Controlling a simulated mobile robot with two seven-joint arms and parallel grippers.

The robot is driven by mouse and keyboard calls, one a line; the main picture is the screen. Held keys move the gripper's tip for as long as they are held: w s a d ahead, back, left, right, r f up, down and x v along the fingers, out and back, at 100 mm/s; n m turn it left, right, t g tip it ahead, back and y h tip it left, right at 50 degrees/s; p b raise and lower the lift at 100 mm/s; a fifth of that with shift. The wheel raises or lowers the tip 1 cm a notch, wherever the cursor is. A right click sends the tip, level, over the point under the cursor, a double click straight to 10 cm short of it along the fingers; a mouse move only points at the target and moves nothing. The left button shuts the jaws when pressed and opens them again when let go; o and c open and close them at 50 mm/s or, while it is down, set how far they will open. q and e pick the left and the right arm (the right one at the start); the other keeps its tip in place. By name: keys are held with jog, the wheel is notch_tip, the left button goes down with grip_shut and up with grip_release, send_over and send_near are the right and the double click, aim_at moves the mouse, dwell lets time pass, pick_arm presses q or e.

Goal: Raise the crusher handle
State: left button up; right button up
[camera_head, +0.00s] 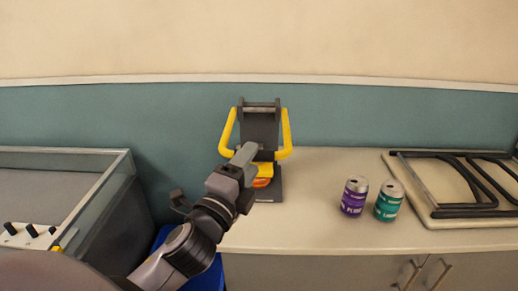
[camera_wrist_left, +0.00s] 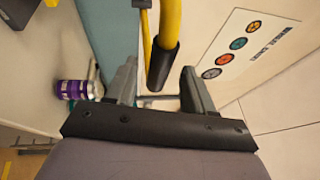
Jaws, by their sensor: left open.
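The can crusher (camera_head: 262,128) stands on the counter against the teal wall panel, a dark upright body with a yellow handle (camera_head: 229,130). The handle's yellow bars bend down on both sides of the body. My left gripper (camera_head: 246,154) is in front of the crusher's lower half and hides part of it. In the left wrist view the open fingers (camera_wrist_left: 158,88) have the dark sleeve on a yellow handle bar (camera_wrist_left: 169,20) between them in the picture. Whether they touch it I cannot tell. My right gripper is out of view.
A purple can (camera_head: 354,196) and a green can (camera_head: 389,201) stand on the counter (camera_head: 300,225), right of the crusher. A dark folded frame (camera_head: 465,185) lies farther right. A glass-sided case (camera_head: 100,190) stands at left, with a blue bin (camera_head: 208,277) beside it.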

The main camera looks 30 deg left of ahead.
pick_arm(q)
jog(key=shift+p+x, duration=0.35)
jog(key=shift+x, duration=1.95)
jog(key=shift+c, duration=0.4)
grip_shut()
